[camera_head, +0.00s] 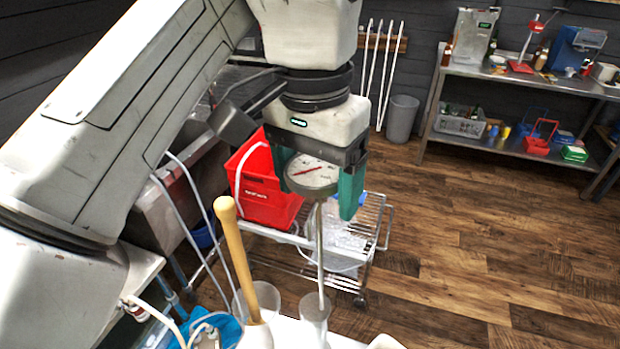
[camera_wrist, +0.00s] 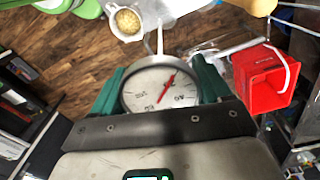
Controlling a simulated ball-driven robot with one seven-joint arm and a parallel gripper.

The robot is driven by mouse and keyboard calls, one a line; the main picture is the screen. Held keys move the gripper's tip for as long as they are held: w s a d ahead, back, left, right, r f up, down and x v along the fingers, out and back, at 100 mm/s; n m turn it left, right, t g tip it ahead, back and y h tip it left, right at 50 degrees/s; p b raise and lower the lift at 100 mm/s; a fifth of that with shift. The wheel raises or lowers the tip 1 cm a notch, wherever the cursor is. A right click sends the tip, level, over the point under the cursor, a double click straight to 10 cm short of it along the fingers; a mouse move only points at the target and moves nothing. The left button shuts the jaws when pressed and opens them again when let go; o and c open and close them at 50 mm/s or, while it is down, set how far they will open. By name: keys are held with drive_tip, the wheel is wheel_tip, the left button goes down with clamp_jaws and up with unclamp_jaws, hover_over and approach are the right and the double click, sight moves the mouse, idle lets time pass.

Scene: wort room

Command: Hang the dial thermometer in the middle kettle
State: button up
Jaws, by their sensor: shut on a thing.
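My gripper (camera_head: 318,190) is shut on the dial thermometer (camera_head: 311,173), gripping the round dial between its green fingers. The dial has a white face with a red needle, and its thin metal stem points down. The stem's lower end overlaps a pale upright vessel (camera_head: 314,318) at the bottom of the head view; I cannot tell whether it is inside or in front. In the wrist view the dial (camera_wrist: 160,86) sits between the fingers and the stem runs away toward the top. I cannot make out the middle kettle for certain.
A wooden handle (camera_head: 232,245) stands upright left of the stem. A red bin (camera_head: 268,200) on a wire cart is behind my gripper. In the wrist view, a white pot with yellowish grain (camera_wrist: 127,20) is near the stem. Open wooden floor (camera_head: 480,240) lies to the right.

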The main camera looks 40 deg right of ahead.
sight(313, 241)
drive_tip(key=shift+w+a+r, duration=0.1)
drive_tip(key=shift+a+r, duration=0.05)
drive_tip(key=shift+r, duration=0.35)
wheel_tip(313, 241, down, 12)
drive_tip(key=shift+r, duration=0.35)
